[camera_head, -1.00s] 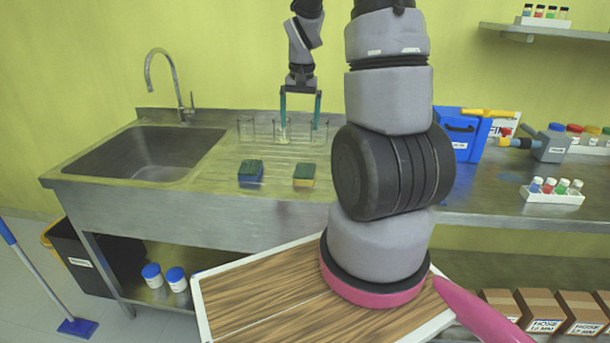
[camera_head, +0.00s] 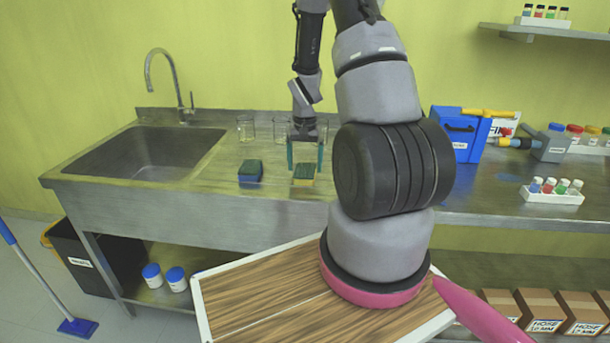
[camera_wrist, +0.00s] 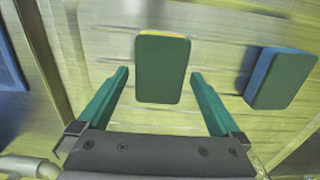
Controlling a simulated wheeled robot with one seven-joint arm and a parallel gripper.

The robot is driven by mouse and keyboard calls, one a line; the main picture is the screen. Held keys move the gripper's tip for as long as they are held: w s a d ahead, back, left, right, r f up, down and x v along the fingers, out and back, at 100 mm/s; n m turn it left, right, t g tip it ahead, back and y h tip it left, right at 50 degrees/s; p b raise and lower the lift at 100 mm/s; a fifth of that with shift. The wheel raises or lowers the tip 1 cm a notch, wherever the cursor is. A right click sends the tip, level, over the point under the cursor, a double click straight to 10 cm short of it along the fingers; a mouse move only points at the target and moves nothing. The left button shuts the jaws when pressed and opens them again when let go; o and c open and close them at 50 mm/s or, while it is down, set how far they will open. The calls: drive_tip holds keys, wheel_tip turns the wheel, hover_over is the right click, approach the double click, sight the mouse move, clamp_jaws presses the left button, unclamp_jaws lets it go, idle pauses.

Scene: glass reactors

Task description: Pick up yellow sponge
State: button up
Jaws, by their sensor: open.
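The yellow sponge (camera_head: 303,180) has a dark green top and lies on the metal counter to the right of a blue sponge. In the wrist view the yellow sponge (camera_wrist: 162,68) shows its green face, with a thin yellow edge at the top. My gripper (camera_head: 305,171) is open above the yellow sponge. In the wrist view its two green fingers (camera_wrist: 159,74) point toward the sponge, one on each side, with gaps between. The blue sponge (camera_head: 250,171), also green on top, shows in the wrist view (camera_wrist: 281,78) on the right.
Several glass beakers (camera_head: 246,129) stand behind the sponges. The sink (camera_head: 146,155) is to the left. A blue box (camera_head: 459,135) and a white rack of vials (camera_head: 553,196) stand on the counter to the right. The counter around the sponges is mostly clear.

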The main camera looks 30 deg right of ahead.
sight(305, 170)
drive_tip(key=shift+f, duration=0.85)
drive_tip(key=c, duration=1.3)
wheel_tip(305, 170, up, 10)
drive_tip(key=shift+r, duration=0.1)
